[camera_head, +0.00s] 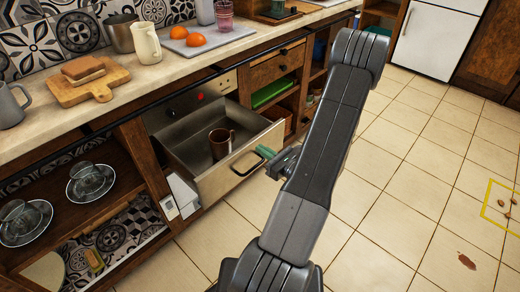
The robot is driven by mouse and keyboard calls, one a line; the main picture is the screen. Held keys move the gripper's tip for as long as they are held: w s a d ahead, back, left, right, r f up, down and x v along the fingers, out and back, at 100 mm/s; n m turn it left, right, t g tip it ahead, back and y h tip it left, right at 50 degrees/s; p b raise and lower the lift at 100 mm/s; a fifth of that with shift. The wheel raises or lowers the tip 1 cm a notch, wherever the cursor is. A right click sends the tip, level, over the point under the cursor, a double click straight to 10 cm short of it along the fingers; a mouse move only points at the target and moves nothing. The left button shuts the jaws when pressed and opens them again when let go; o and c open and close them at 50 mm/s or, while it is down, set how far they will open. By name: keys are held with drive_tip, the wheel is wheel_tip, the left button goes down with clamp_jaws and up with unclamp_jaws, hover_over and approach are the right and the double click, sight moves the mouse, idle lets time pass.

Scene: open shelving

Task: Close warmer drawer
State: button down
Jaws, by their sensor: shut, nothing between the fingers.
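The warmer drawer (235,172) is pulled open from the counter unit, with a pale front, metal inside walls and a dark handle (247,164). A brown mug (221,143) stands inside it. My gripper (271,165) is at the drawer's front, close to the right end of the handle. It is shut and holds nothing. My arm hides part of the gripper, and I cannot tell whether its tips touch the drawer front or handle.
Open shelves (120,170) with glass cups on saucers are left of the drawer. A green tray (272,92) lies in the open cubby to the right. The countertop (150,70) above holds a bread board, jugs and oranges. The tiled floor (400,190) is mostly clear, with small brown items at far right.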

drive_tip(key=shift+x, duration=0.9)
drive_tip(key=b+x, duration=0.3)
drive_tip(key=x, duration=2.3)
drive_tip(key=shift+r+b, duration=0.2)
drive_tip(key=shift+b, duration=0.2)
drive_tip(key=shift+w+r, duration=0.1)
drive_tip(key=shift+d, duration=0.15)
